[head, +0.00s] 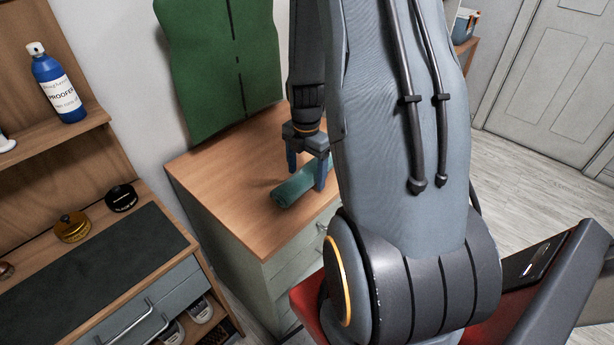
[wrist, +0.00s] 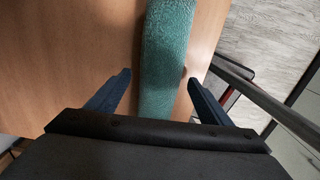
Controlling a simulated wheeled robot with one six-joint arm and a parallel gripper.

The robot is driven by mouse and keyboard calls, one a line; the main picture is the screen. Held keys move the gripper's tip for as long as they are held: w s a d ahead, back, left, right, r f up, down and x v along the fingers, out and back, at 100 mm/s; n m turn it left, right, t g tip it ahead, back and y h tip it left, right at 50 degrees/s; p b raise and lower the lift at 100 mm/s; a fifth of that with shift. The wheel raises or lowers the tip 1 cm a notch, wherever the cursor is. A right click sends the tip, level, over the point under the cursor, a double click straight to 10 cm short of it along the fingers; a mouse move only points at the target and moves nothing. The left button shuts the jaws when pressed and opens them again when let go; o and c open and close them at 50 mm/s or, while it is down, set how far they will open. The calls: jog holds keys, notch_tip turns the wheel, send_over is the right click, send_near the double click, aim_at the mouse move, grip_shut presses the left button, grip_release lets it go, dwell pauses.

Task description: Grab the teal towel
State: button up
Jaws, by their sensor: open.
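The teal towel (head: 302,183) is rolled up and lies on the wooden top of a drawer chest (head: 216,187), near its front edge. My gripper (head: 306,176) is over the towel with its blue fingers pointing down. My arm hides part of the chest in the head view.
A green board (head: 222,70) leans against the wall behind the chest. Pale floor (head: 520,165) is clear at right.

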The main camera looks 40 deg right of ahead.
jog(key=shift+f, duration=0.95)
jog(key=shift+c, duration=0.3)
jog(key=c, duration=1.2)
jog(key=shift+o, duration=0.2)
jog(key=shift+r, duration=0.1)
